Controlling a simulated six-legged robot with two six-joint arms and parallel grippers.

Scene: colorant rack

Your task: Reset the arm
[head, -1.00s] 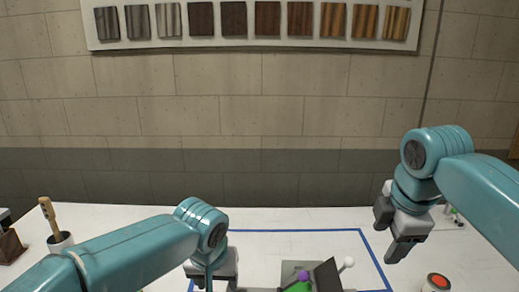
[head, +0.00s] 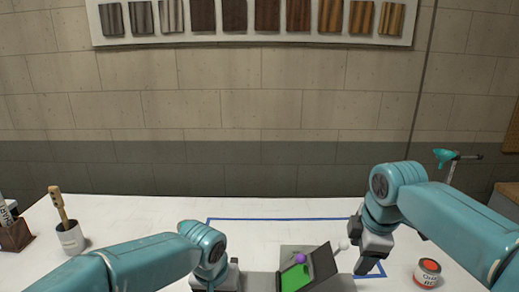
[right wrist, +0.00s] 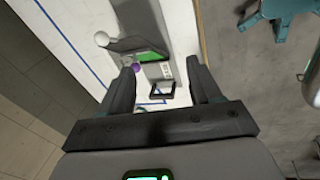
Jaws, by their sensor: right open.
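My right gripper (head: 366,262) hangs over the right part of the table in the head view, just right of a grey device. In the right wrist view its two dark fingers (right wrist: 164,84) are spread apart with nothing between them. My left gripper (head: 215,277) is low in the head view, left of the device, cut off by the bottom edge; its fingers are hidden. The device has a green panel (head: 295,278), a purple ball (head: 300,258), a dark tilted flap (head: 324,262) and a white knob (head: 343,243).
A blue outline (head: 280,218) marks the white table (head: 130,222). A cup (head: 70,238) with a wooden-handled brush stands at the left. A teal tool (head: 445,157) is at the far right.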

